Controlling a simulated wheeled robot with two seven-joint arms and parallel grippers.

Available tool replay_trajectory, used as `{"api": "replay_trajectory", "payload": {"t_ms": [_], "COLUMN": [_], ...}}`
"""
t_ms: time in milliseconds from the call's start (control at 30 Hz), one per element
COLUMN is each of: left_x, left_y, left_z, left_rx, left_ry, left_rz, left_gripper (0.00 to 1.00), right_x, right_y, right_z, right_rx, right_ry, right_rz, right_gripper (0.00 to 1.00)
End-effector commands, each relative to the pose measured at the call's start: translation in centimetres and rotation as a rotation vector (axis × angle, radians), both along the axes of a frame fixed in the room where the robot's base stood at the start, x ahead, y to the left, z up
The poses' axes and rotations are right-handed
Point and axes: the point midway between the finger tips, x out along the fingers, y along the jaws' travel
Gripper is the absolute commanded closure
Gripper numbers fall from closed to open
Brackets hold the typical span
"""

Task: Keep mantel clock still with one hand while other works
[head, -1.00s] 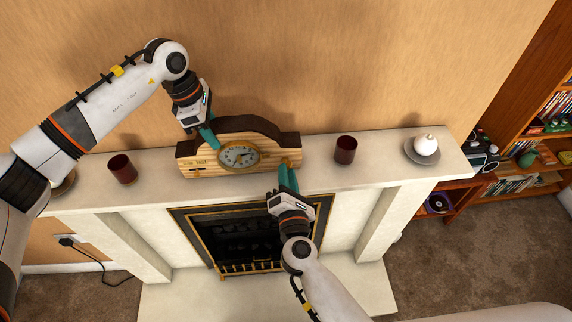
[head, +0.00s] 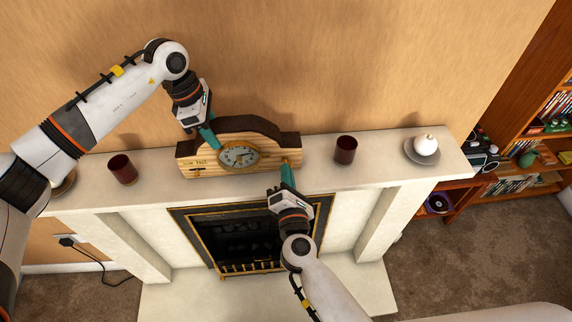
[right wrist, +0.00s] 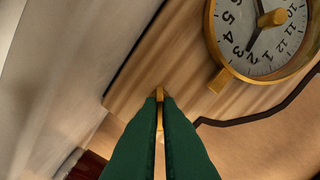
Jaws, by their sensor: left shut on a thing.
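The mantel clock (head: 222,170) stands upright on the mantelpiece, with a pale striped wood front, a dark arched top and a brass-rimmed dial (head: 238,156). My left gripper (head: 211,140) is shut on the clock's top edge, left of the dial; its fingertips are partly hidden. My right gripper (head: 286,164) is at the lower right of the clock's front. In the right wrist view its green fingers (right wrist: 160,98) are close together on either side of a small brass piece (right wrist: 160,92) on the clock front. Whether they press on it cannot be told.
The white mantelpiece (head: 375,166) also carries a dark red cup (head: 122,169) on the left, another (head: 346,150) right of the clock, and a white lidded pot (head: 425,145) on a grey saucer. A fireplace (head: 240,235) lies below. A bookshelf (head: 535,130) stands at right.

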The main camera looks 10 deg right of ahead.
Motion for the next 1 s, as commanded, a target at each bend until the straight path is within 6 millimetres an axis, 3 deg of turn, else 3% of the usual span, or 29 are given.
{"api": "replay_trajectory", "payload": {"t_ms": [200, 533, 800, 1000], "left_x": [0.05, 0.07, 0.07, 0.07], "left_y": [0.04, 0.05, 0.06, 0.06], "left_z": [0.01, 0.01, -0.01, -0.01], "left_rx": [0.0, 0.0, 0.0, 0.0], "left_ry": [-0.001, -0.001, -0.001, -0.001], "left_rz": [0.002, 0.002, 0.002, 0.003], "left_gripper": [0.95, 0.95, 0.95, 0.95], "right_x": [-0.05, -0.05, -0.05, -0.05], "right_y": [-0.03, -0.03, -0.01, -0.01], "right_z": [-0.09, -0.1, -0.09, -0.09], "right_rx": [0.212, 0.245, 0.503, 0.533], "right_ry": [0.002, 0.002, 0.002, 0.001], "right_rz": [0.0, 0.0, -0.002, -0.001], "right_gripper": [1.0, 1.0, 1.0, 1.0]}}
